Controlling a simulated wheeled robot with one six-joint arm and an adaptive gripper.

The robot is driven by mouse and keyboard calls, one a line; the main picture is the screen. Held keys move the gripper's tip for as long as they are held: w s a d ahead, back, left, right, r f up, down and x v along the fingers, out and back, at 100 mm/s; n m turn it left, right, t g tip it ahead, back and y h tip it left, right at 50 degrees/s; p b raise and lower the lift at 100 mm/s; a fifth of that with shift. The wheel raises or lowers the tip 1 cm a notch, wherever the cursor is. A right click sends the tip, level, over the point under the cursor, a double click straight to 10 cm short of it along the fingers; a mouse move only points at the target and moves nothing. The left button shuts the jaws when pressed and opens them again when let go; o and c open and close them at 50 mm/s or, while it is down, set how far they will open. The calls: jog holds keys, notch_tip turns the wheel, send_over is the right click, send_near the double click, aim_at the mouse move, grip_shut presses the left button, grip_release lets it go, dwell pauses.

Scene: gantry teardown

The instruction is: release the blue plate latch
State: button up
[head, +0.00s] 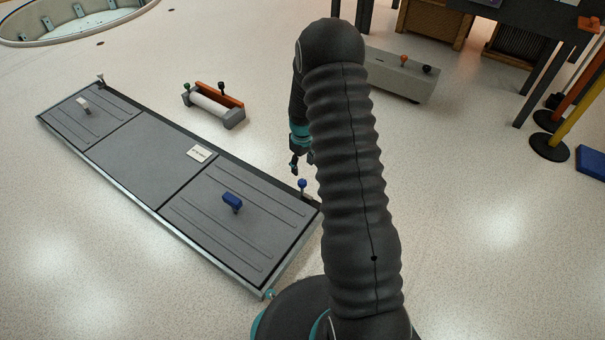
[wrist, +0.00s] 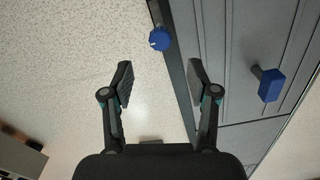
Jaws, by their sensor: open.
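The blue plate latch is a small blue ball knob (head: 302,184) on a stem at the right edge of the long grey floor panel. In the wrist view the blue knob (wrist: 160,38) is ahead of and between the fingertips, apart from both. My gripper (wrist: 160,77) is open and empty. In the head view my gripper (head: 297,165) hangs just behind the knob. The plate with a blue handle (head: 232,202) lies left of the knob; the handle also shows in the wrist view (wrist: 269,84). My arm covers part of the floor to the right.
A white-handled plate (head: 84,104) is at the far left, with a pale latch (head: 100,80) at its corner. A grey-and-orange frame with a white roller (head: 212,103) stands behind the panel. A grey box with knobs (head: 400,72) is at the back. Floor around is mostly clear.

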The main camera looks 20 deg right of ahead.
jog(key=shift+r, duration=1.2)
jog(key=s+a+r+m+g, duration=0.2)
jog(key=s+r+m, duration=0.1)
jog(key=s, duration=0.5)
jog(key=s+a+r+t+p, duration=0.2)
jog(key=s+r, duration=0.6)
jog(key=r, duration=0.5)
jog(key=s+a+r+t+p, duration=0.3)
jog(key=s+a+r, duration=0.2)
jog(key=r, duration=0.9)
jog(key=s+a+r+t+p, duration=0.2)
jog(key=s+a+r+p, duration=0.1)
jog(key=s+r, duration=0.8)
notch_tip(320, 180, up, 2)
jog(key=shift+a+r+m+t, duration=0.2)
jog(key=shift+a+m+t, duration=0.1)
jog(key=shift+m, duration=0.1)
jog(key=shift+s, duration=0.1)
